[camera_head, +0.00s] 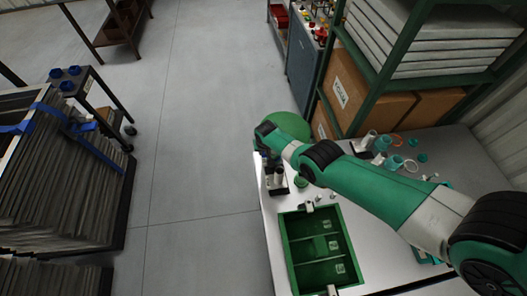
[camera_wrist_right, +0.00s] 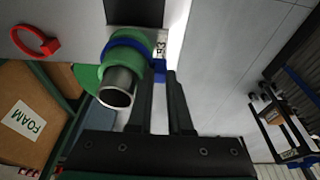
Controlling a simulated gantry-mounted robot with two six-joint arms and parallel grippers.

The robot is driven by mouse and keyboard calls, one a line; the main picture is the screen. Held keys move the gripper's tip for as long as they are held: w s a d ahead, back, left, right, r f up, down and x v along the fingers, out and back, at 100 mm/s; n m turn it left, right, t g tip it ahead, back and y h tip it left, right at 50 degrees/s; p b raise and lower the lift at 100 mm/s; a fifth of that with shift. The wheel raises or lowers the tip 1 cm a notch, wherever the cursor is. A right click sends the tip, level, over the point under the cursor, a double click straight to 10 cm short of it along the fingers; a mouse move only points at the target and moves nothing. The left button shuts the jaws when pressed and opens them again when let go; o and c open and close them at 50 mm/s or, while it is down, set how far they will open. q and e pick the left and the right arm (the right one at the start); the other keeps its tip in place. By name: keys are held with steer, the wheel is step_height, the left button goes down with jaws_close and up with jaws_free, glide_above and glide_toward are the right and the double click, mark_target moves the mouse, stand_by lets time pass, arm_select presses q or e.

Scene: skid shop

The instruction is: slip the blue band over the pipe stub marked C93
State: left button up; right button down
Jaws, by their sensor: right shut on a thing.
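My right gripper (camera_wrist_right: 160,78) is shut on the small tab of the blue band (camera_wrist_right: 158,70). In the right wrist view the band curves across a green collar, behind the open grey end of a pipe stub (camera_wrist_right: 116,88). Its far side is hidden, so I cannot tell whether it fully encircles the stub. A partly covered tag beside it shows only its last characters, perhaps "93". In the head view my right gripper (camera_head: 267,158) is small and dark, over a dark stand with pale pipe stubs (camera_head: 279,176) at the bench's left edge. My left gripper is out of view.
A green divided tray (camera_head: 283,240) lies on the white bench (camera_head: 268,215). Loose rings and pipe pieces (camera_head: 395,163) sit at the bench's back right. Boxes (camera_head: 345,92) fill a green rack behind. A dark trolley (camera_head: 80,82) stands left across open floor.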

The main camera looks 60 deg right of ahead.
steer(key=shift+f+b, duration=0.3)
steer(key=shift+f, duration=0.15)
stand_by(0.4)
steer(key=c, duration=0.8)
jaws_free()
steer(key=shift+o, duration=0.2)
steer(key=shift+o, duration=1.2)
steer(key=shift+s, duration=0.1)
